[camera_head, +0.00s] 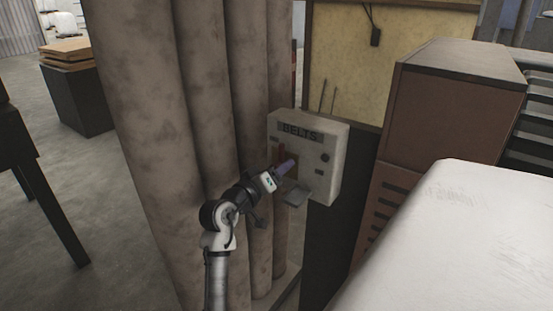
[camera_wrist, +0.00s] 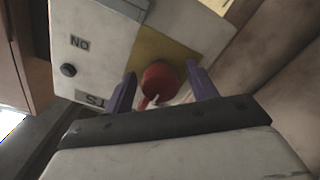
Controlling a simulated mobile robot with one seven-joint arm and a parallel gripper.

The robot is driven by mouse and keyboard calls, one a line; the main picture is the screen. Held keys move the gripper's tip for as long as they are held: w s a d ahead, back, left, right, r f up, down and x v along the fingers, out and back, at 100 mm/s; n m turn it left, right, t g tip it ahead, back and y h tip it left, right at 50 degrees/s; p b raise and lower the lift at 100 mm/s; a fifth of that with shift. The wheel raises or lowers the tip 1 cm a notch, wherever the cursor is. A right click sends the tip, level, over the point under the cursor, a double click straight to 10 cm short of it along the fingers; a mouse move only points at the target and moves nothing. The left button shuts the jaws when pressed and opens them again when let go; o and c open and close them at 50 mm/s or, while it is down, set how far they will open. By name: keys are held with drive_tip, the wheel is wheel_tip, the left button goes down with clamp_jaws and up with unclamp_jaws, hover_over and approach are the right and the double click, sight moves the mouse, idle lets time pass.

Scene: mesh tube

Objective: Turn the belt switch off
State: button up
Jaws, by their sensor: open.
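The belt switch box (camera_head: 330,172) is a pale box labelled BELTS, mounted beside the large pipes. In the wrist view the box (camera_wrist: 105,38) appears turned, with ON lettering and a black button on its face. A red rotary switch (camera_wrist: 158,76) sits on a yellow plate (camera_wrist: 185,57). My gripper (camera_wrist: 161,70) is open, with one purple finger on each side of the red switch. I cannot tell whether the fingers touch it. In the head view my gripper (camera_head: 287,166) is at the box front and hides part of the switch area.
Thick vertical pipes (camera_head: 190,110) stand directly left of the box. A brown cabinet (camera_head: 440,110) stands to its right, with a large white surface (camera_head: 460,240) in front of it. A dark stand (camera_head: 75,95) is at far left. Open floor lies left of the pipes.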

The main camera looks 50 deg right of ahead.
drive_tip(key=s+a+b, duration=0.1)
drive_tip(key=a+b, duration=0.3)
drive_tip(key=a, duration=0.9)
drive_tip(key=shift+a, duration=0.4)
drive_tip(key=shift+s, duration=0.1)
